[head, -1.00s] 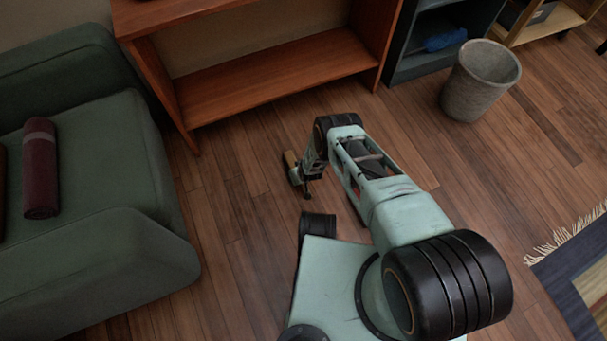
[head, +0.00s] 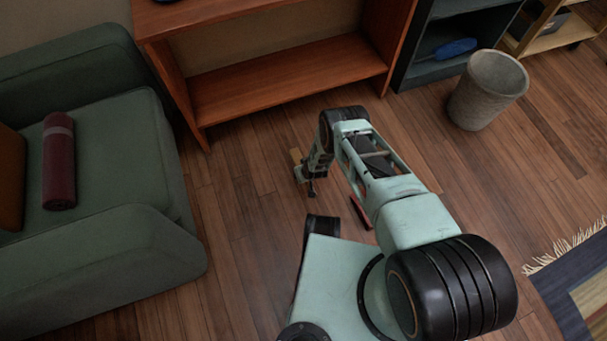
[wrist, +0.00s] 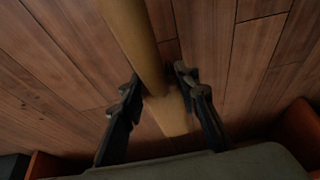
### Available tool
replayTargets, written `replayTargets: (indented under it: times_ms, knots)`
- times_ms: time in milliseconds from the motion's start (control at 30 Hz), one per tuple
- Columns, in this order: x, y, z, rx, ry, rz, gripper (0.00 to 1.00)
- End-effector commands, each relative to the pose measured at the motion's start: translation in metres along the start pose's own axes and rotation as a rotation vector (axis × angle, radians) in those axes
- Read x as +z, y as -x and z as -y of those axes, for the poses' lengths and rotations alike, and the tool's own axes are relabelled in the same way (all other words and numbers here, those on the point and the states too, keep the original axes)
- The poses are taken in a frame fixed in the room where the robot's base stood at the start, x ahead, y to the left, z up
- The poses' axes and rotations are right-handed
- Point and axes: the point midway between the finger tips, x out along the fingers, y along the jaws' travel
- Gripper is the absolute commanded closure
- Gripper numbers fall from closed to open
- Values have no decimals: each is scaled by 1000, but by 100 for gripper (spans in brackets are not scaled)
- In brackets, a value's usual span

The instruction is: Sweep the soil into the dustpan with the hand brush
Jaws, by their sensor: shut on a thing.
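My gripper (head: 310,182) is low over the wooden floor, in front of the bookcase. In the wrist view my gripper (wrist: 160,90) has its two dark fingers on either side of a pale wooden handle, which I take to be the hand brush (wrist: 130,32). A small tan piece of the brush (head: 296,156) shows beside the gripper in the head view; its bristles cannot be made out. A red edge (head: 361,212) shows beneath my arm, perhaps the dustpan, mostly hidden. No soil can be made out in either view.
A green armchair (head: 130,245) with a rolled maroon cloth (head: 59,160) stands left. A wooden bookcase (head: 285,75) is behind. A grey bin (head: 487,90) stands at the right, near a dark shelf with a blue item (head: 455,48). A fringed rug (head: 570,285) lies right. Floor between is clear.

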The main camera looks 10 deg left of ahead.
Motion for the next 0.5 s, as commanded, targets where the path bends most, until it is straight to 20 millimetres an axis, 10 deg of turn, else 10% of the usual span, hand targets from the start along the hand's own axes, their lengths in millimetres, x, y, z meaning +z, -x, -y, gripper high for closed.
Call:
replayTargets:
  times_ms: [500]
  knots:
    - [-8, 15, 0, 1, 0, -3, 100]
